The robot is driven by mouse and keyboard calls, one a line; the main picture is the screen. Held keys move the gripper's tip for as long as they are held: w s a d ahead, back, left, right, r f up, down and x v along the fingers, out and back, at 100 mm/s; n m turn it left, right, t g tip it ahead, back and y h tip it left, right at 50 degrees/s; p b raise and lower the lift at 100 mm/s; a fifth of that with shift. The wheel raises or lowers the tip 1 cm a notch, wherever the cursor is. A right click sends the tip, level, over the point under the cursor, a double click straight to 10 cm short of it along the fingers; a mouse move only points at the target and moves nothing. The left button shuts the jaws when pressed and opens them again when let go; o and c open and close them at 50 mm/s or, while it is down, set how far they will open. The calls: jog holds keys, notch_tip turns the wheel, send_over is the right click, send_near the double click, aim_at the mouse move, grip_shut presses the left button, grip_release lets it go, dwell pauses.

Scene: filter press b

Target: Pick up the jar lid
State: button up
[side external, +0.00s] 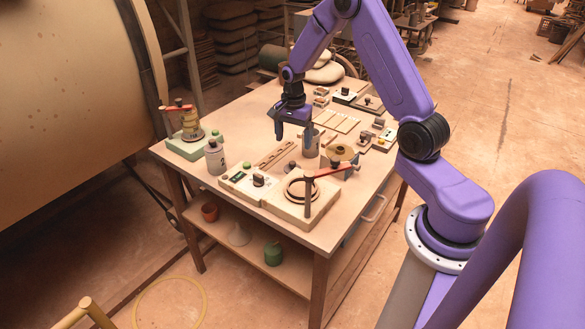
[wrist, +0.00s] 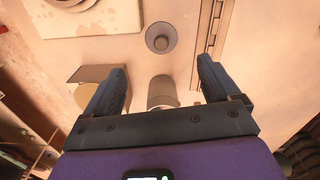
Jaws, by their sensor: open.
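The jar lid (wrist: 160,38) looks like a small grey disc with a dark knob on top. It lies flat on the light table, beyond my fingertips in the wrist view. In the side view it appears as a small dark-knobbed piece (side external: 291,167), partly hard to make out. My gripper (wrist: 162,72) is open and empty, with its fingers spread and pointing down at the table. In the side view my gripper (side external: 293,137) hangs above the middle of the table, apart from the lid. A grey jar (side external: 310,145) stands close by; it also shows between the fingers in the wrist view (wrist: 162,93).
A tan round piece (side external: 341,151) stands right of the jar. A slotted wooden rack (side external: 277,154) lies left of it. A pale base with a ring and red-handled post (side external: 300,199) fills the front edge. A grey bottle (side external: 215,158) stands at the left.

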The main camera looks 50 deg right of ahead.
aim_at(292, 162)
jog(key=shift+w+a+f, duration=0.1)
jog(key=shift+a+f, duration=0.05)
jog(key=shift+f, duration=4.6)
jog(key=shift+c, duration=0.3)
jog(key=c, duration=1.1)
